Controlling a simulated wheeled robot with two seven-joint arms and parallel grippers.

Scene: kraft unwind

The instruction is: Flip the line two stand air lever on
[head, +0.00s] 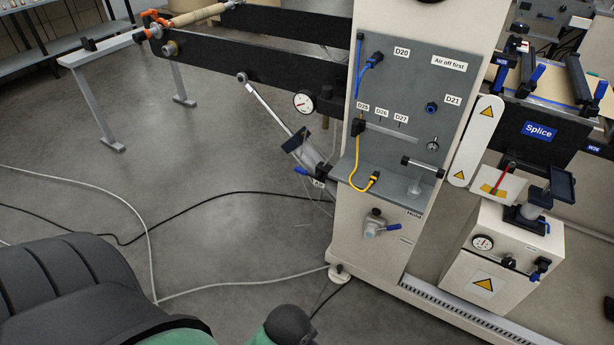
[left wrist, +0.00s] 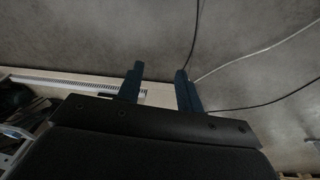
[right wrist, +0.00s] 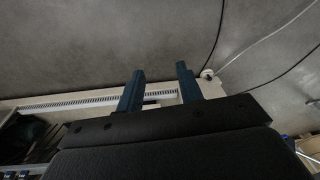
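Several blue-handled levers show in the head view, and I cannot tell which is the line two stand air lever. One blue lever (head: 393,227) sits on a silver valve (head: 373,224) low on the front of the white machine stand (head: 345,235). Another blue lever (head: 301,171) is at the left of the stand. A third blue handle (head: 541,268) is on the white box at the right. My left gripper (left wrist: 160,70) is open and empty over the floor. My right gripper (right wrist: 160,70) is also open and empty. Neither gripper shows in the head view.
A grey panel (head: 415,90) on the stand carries a blue hose, a yellow cable (head: 357,160) and labels, including "Air off first". A white box (head: 488,255) with a gauge stands to the right. Cables (head: 200,207) cross the open floor at left.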

